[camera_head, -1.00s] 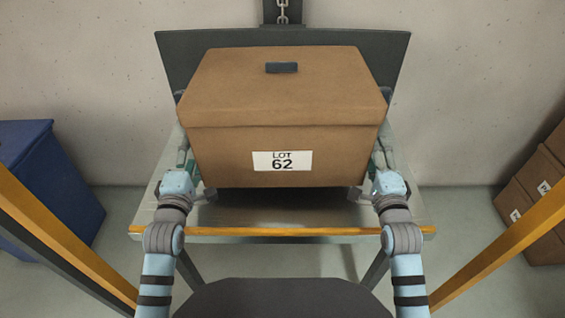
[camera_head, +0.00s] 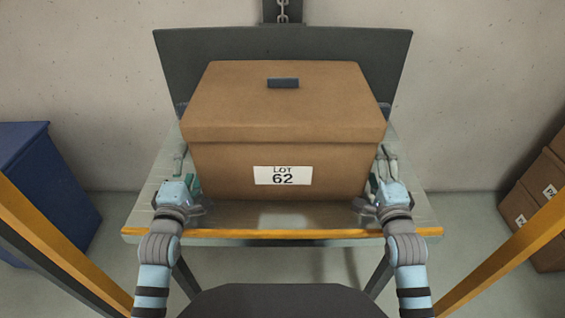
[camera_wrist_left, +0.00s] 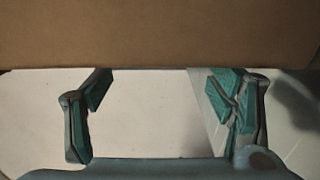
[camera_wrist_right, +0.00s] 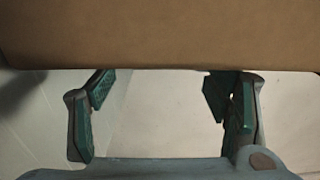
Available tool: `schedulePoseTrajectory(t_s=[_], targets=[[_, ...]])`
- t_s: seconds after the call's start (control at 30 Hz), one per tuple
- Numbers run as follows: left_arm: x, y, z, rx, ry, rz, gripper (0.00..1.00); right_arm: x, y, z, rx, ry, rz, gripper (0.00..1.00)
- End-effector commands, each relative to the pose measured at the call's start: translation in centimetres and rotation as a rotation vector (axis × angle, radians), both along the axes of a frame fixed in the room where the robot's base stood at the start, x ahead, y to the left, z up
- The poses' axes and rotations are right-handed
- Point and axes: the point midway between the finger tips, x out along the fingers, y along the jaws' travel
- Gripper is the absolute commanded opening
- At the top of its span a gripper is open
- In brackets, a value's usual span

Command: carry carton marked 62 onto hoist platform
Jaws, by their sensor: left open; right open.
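The brown carton (camera_head: 230,174), with a white label reading LOT 62 and a dark lid handle, sits upright on the grey hoist platform (camera_head: 140,220), in front of its dark back plate. Its lid overhangs the body. My left gripper (camera_head: 187,170) is open at the carton's left side, and my right gripper (camera_head: 381,168) is open at its right side. In the left wrist view the open fingers (camera_wrist_left: 160,88) have nothing between them, with the carton's brown surface above. The right wrist view shows the same for the other fingers (camera_wrist_right: 158,88). The carton's underside is hidden.
A blue bin (camera_head: 50,190) stands at the left, and stacked brown cartons (camera_head: 535,205) stand at the right. Orange-yellow rails (camera_head: 500,258) slant in at both lower corners. A strip of platform in front of the carton is bare.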

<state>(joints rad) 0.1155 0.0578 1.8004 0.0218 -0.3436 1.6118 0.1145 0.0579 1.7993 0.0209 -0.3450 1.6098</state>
Motion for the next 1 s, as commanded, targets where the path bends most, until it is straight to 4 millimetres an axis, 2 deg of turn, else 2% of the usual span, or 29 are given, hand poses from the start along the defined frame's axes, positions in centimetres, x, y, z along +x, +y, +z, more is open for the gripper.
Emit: schedulePoseTrajectory(t_s=[0.27,0.37,0.6,0.77,0.87,1.0], targets=[[-0.6,0.0,-0.1,0.003,0.001,0.000,0.76,0.0,0.0,0.0,-0.001,-0.001,0.000,0.71],[-2.4,0.1,-0.2,0.005,0.002,0.000,0.76,0.0,0.0,0.0,-0.001,-0.001,0.000,0.71],[-9.0,0.0,-0.1,0.003,0.004,0.000,0.76,0.0,0.0,0.0,-0.001,-0.001,0.000,0.71],[-11.6,0.0,-0.1,0.002,0.002,0.000,0.76,-0.1,0.0,0.0,-0.001,-0.001,0.000,0.71],[-12.1,0.0,-0.1,0.001,0.002,0.000,0.76,-1.0,0.0,0.0,-0.002,0.000,0.000,0.71],[-12.0,0.0,0.0,0.001,0.001,0.000,0.76,-4.2,0.0,-0.1,-0.002,0.000,0.000,0.71]])
